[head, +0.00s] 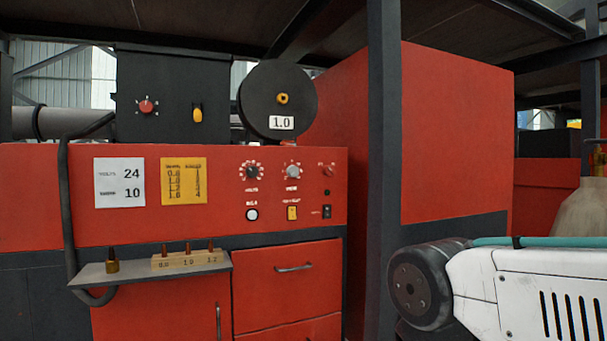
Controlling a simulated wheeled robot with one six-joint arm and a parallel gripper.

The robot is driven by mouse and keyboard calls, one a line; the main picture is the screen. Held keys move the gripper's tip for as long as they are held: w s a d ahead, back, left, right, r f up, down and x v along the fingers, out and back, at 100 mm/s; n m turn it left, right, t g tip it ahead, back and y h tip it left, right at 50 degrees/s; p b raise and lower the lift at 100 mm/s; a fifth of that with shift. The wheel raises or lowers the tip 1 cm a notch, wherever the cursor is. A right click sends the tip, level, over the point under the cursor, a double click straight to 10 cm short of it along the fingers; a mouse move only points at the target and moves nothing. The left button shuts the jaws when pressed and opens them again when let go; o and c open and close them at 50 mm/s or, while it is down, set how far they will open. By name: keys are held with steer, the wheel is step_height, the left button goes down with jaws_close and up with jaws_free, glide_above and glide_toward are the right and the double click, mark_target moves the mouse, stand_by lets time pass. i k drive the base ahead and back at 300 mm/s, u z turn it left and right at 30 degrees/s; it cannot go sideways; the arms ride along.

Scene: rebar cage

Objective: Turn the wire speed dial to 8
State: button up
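The wire speed dial (292,171) is the grey round knob on the red machine's front panel, with a ring of white marks around it. The white label under it looks like "WIRE". Its pointer setting is too small to read. A similar dark knob, the volts dial (252,172), sits just left of it. A white card (119,182) on the panel reads "24" and "10", with "VOLTS" by the 24. A yellow chart (184,181) beside it is too blurred to read fully. My gripper is not in view; only a white link of my arm shows at lower right, apart from the panel.
A dark post (383,170) stands right of the panel, between it and my arm link. A small shelf (150,268) with contact tips juts out below the panel. A black wire spool (277,101) marked 1.0 sits above the dials. Small switches (292,212) lie under the dials.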

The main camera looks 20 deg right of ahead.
mark_target(291, 171)
steer(key=z, duration=0.05)
steer(key=k, duration=0.7)
steer(key=u, duration=0.6)
steer(key=i, duration=1.4)
steer(key=z, duration=0.5)
